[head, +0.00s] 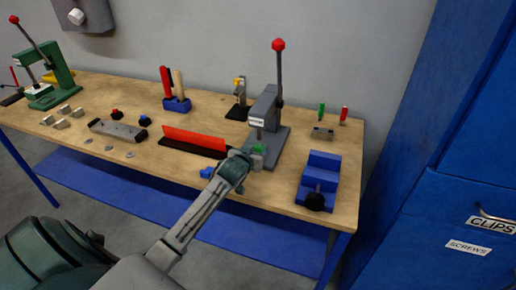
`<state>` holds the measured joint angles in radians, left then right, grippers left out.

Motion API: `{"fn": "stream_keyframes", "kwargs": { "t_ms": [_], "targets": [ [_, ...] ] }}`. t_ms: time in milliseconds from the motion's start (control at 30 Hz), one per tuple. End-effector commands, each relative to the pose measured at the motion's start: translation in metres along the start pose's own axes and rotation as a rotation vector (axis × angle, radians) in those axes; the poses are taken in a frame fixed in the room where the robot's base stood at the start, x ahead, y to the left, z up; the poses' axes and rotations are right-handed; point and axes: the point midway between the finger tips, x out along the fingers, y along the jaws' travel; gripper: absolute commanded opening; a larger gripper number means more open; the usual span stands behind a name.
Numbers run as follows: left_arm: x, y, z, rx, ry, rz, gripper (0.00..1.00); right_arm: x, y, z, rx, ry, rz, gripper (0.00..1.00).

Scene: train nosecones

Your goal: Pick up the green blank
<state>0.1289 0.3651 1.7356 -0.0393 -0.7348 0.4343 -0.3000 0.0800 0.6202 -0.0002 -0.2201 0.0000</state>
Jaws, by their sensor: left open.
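A small green piece (259,148), which looks like the green blank, shows at the foot of the grey press (264,108) with the red knob. My left gripper (257,158) is right at it, at the end of the arm that reaches up from the lower left. The gripper is open. It partly hides the green piece and the front of the press base. I cannot tell whether the fingers touch the piece. My right gripper is not in view.
A blue vise (320,172) stands to the right. A red bar (194,138) and a small blue piece (207,172) lie left of the gripper. A green press (52,80) stands far left. A blue cabinet (440,215) stands beyond the wooden bench's right end (345,190).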

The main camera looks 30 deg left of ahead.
Motion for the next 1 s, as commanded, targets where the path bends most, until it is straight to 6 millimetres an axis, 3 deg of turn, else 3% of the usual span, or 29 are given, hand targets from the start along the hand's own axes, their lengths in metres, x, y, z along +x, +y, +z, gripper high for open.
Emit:
{"fn": "stream_keyframes", "kwargs": {
  "t_ms": [200,333,667,900,1000],
  "targets": [
    [0.026,-0.004,-0.006,-0.002,-0.002,-0.002,0.58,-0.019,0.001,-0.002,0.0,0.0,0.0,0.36],
    [0.04,-0.003,-0.004,-0.001,-0.002,-0.001,0.58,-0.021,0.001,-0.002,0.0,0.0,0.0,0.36],
    [0.047,-0.003,-0.002,0.0,-0.001,0.0,0.58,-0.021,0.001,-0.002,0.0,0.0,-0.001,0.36],
    [0.046,-0.003,-0.002,0.0,-0.001,0.0,0.15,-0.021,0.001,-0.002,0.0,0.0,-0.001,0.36],
    [0.046,-0.003,-0.002,0.0,-0.001,0.0,0.07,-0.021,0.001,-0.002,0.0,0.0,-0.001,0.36]
  ]
}}
